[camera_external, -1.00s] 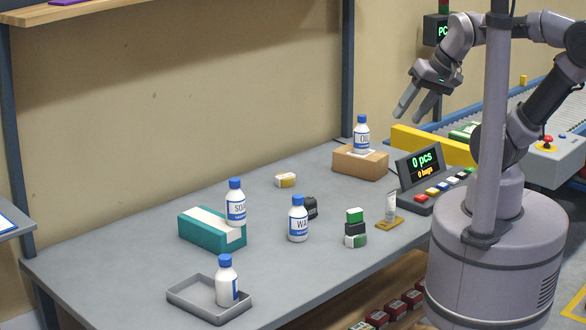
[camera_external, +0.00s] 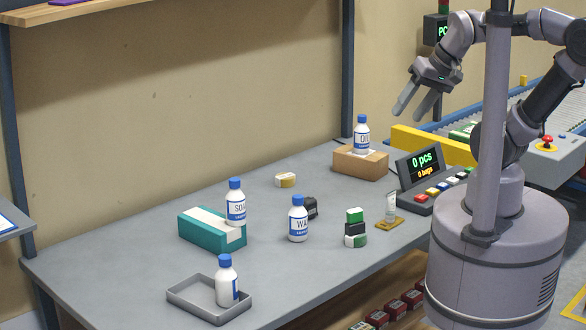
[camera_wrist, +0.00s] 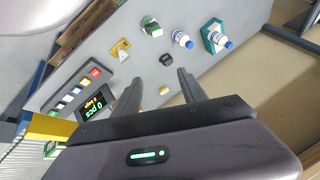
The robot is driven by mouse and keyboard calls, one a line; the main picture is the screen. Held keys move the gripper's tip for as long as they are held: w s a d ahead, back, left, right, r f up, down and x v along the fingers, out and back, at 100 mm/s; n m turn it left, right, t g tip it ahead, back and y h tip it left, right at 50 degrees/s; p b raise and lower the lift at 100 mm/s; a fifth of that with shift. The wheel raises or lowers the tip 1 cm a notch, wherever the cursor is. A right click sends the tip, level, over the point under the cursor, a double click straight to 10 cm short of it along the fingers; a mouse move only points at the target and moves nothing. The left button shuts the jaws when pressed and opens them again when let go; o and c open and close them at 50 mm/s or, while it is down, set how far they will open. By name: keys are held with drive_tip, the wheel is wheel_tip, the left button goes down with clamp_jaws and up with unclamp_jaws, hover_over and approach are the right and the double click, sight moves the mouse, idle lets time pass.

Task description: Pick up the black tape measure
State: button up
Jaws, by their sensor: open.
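The black tape measure (camera_external: 311,208) sits on the grey table, partly hidden behind a white bottle with a blue cap (camera_external: 298,220). In the wrist view the tape measure (camera_wrist: 166,60) lies in the clear, beyond the fingertips and between their directions. My gripper (camera_external: 411,114) is raised above the back right of the table, well away from the tape measure. Its two fingers (camera_wrist: 160,78) are apart with nothing held between them.
A teal box (camera_external: 200,236) with a bottle is at left, a grey tray (camera_external: 190,302) in front. A cardboard box (camera_external: 360,165) bearing a bottle and a yellow-white block (camera_external: 285,180) stand behind.

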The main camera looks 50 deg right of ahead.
drive_tip(key=w+m+g+p, duration=0.25)
drive_tip(key=w+m, duration=0.35)
drive_tip(key=w, duration=0.7)
drive_tip(key=w+d+f+m+g+y+p, duration=0.1)
drive_tip(key=w+f+m+g+y, duration=0.1)
drive_tip(key=w+f+m, duration=0.6)
drive_tip(key=g+b, duration=0.1)
drive_tip(key=b, duration=0.3)
approach(309, 199)
drive_tip(key=shift+y, duration=0.3)
drive_tip(key=x, duration=0.2)
drive_tip(key=d+x, duration=0.1)
drive_tip(key=x, duration=0.2)
drive_tip(key=shift+f, duration=0.4)
drive_tip(key=b+x, duration=0.1)
drive_tip(key=x, duration=0.2)
drive_tip(key=b+x, duration=0.1)
drive_tip(key=x, duration=0.1)
drive_tip(key=shift+a+f+b, duration=0.2)
drive_tip(key=shift+a+b, duration=0.15)
drive_tip(key=shift+a, duration=0.15)
drive_tip(key=shift+r, duration=0.15)
drive_tip(key=shift+c, duration=0.2)
clamp_jaws()
